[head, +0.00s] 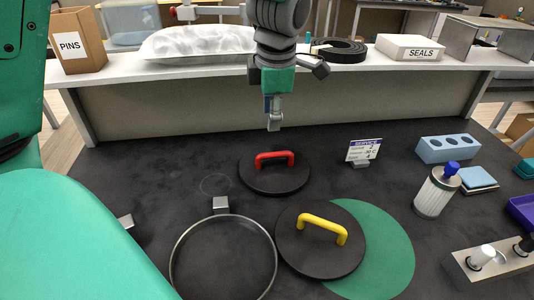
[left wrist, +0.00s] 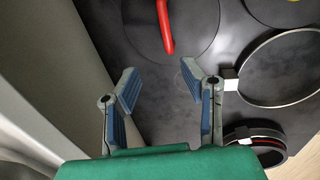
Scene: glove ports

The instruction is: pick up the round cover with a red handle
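The round black cover with a red handle (head: 275,181) lies flat on the dark tabletop, near the middle of the head view. Its red arched handle (left wrist: 166,28) also shows at the top of the left wrist view, with part of the black disc around it. My left gripper (head: 273,118) hangs above the tabletop just behind this cover, apart from the handle. In the left wrist view my left gripper (left wrist: 160,82) has its two blue-padded fingers spread, with nothing between them. My right gripper is not in view.
A black cover with a yellow handle (head: 318,249) lies in front, partly over a green disc (head: 385,262). A metal ring (head: 173,262) lies to its left. A service sign (head: 362,151) and filter cylinder (head: 436,191) stand right. A raised white shelf (head: 130,72) runs behind.

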